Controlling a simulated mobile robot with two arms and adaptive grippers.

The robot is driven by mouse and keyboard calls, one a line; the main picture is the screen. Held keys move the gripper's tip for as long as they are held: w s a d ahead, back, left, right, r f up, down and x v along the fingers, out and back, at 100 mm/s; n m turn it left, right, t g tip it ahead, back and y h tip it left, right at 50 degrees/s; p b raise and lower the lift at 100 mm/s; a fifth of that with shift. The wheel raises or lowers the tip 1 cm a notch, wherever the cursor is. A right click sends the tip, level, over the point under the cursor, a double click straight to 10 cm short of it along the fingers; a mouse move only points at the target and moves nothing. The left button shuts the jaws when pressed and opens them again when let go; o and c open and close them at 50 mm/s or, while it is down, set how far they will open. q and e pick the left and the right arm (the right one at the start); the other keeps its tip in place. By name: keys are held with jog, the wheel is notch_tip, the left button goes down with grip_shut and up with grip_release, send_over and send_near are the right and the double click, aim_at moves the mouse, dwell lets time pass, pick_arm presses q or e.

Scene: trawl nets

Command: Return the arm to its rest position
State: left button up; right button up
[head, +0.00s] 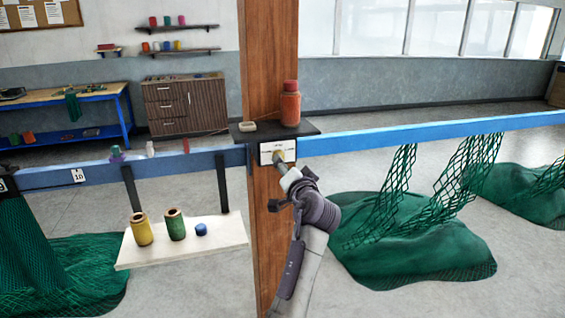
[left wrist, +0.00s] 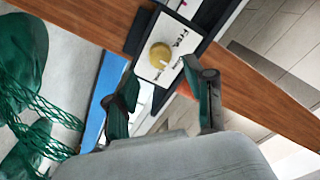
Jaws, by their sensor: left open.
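My left gripper (head: 286,172) is in front of the wooden post, with its arm coming up from the bottom of the head view. In the left wrist view its two fingers (left wrist: 164,86) are spread with nothing between them. A round yellow knob (left wrist: 160,55) on a white marked plate (left wrist: 178,38) lies just beyond the fingertips. In the head view the plate (head: 266,150) is on the post and the knob is partly covered by my gripper. I cannot tell whether a finger touches the knob. My right gripper is not in view.
The wooden post (head: 268,70) carries a dark shelf (head: 240,135) with a red-orange bottle (head: 290,106). A blue rail (head: 430,128) with green nets (head: 410,240) runs right. A white shelf (head: 150,255) at left holds two spools and a blue ball (head: 201,229).

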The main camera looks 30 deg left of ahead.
pick_arm(q)
jog(key=shift+v, duration=1.2)
jog(key=w+d+f+m+h+b, duration=0.1)
jog(key=d+f+m+h, duration=0.25)
jog(key=f, duration=1.05)
jog(key=w+d+f+m+h, duration=0.1)
jog(key=d+f+m+h, duration=0.2)
jog(key=f, duration=1.1)
jog(key=s+d+f+g+h, duration=0.1)
jog(key=s+d+f+h, duration=0.3)
jog(key=f, duration=0.7)
jog(key=s+d+f+g, duration=0.2)
jog(key=s+f, duration=0.5)
jog(key=f, duration=0.4)
jog(key=s+d+f+n+g+h+b, duration=0.1)
jog(key=s+f+g, duration=0.2)
jog(key=s+f, duration=1.05)
jog(key=s+d+f+n+g+h+b, duration=0.1)
jog(key=s+f+g+h, duration=0.1)
jog(key=s+f, duration=1.1)
jog(key=s+a+n+g, duration=0.1)
jog(key=s+g, duration=0.1)
jog(key=s, duration=1.8)
jog(key=shift+s+f+g+b, duration=0.3)
jog(key=shift+s+f, duration=0.05)
jog(key=shift+f, duration=0.1)
